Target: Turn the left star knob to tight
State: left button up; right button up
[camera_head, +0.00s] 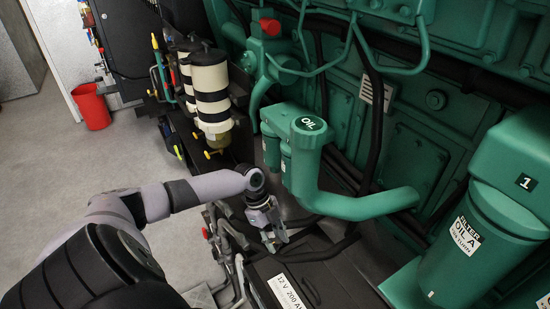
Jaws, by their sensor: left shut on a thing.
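My left gripper (271,236) reaches in from the left and points down at the back left edge of the black battery box marked 12 V 200 A (318,274). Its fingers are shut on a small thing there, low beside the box. The left star knob cannot be made out by itself; the fingers and wrist cover that spot, where the knob appears to be held. Which way the knob is turned cannot be seen. My right gripper is not in view.
A green oil filler pipe (345,204) stands just right of my wrist. Cream and black filters (210,88) hang behind it. Pipes (225,250) run close left of the gripper. A green oil filter (470,250) stands right. Grey floor with a red bin (91,106) is clear at left.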

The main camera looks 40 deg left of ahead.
pick_arm(q)
jog(key=shift+m+b, duration=0.3)
jog(key=shift+m, duration=0.2)
jog(key=o, duration=1.1)
jog(key=shift+o, duration=0.2)
jog(key=v, duration=1.2)
jog(key=shift+w, duration=0.15)
